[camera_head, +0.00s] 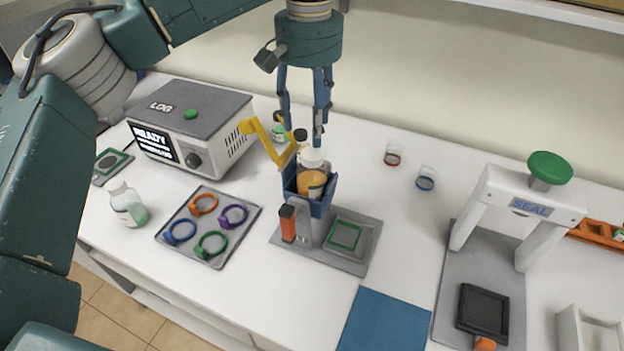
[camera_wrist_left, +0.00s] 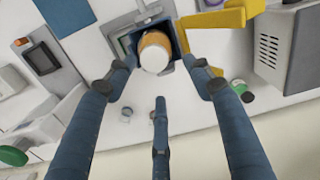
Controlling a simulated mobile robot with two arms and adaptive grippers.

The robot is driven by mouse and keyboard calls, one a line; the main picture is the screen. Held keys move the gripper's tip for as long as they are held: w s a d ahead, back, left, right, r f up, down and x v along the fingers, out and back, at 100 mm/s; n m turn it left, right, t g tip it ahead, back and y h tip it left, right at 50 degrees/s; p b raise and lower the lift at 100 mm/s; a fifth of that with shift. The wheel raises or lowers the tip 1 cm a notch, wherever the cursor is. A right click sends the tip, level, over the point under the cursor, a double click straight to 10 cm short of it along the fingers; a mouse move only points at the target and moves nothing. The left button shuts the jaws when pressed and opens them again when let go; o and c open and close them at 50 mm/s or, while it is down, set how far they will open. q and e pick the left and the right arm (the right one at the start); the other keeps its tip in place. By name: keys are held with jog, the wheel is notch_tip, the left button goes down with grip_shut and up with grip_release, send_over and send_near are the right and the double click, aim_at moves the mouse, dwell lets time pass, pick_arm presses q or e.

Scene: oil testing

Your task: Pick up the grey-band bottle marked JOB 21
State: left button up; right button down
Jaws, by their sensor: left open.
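My left gripper (camera_head: 303,132) is open and points down from above, its fingers apart with nothing between them that I can see. Below it, an amber bottle with a white cap (camera_head: 312,183) stands in a blue holder (camera_head: 321,207) on a grey stand. In the left wrist view the open fingers (camera_wrist_left: 158,72) spread near the white-capped bottle (camera_wrist_left: 154,52) in its holder. A grey band or a JOB 21 mark cannot be read on it. A clear bottle with a green lower part (camera_head: 128,206) stands at the left. My right gripper is not in view.
A yellow arm (camera_head: 270,142) rises beside the holder, with small bottles (camera_head: 279,132) behind it. The LOG box (camera_head: 190,125), ring tray (camera_head: 208,225) and SEAL press (camera_head: 515,210) stand around it. Two small cups (camera_head: 393,155) sit at the back. Some bench lies bare between.

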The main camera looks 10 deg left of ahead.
aim_at(312, 151)
pick_arm(q)
jog(key=shift+s+f, duration=0.15)
jog(key=shift+f, duration=0.35)
jog(key=f+p, duration=0.2)
jog(key=f, duration=0.1)
jog(key=f+p, duration=0.1)
jog(key=shift+d+f, duration=0.25)
jog(key=shift+f, duration=0.25)
grip_shut()
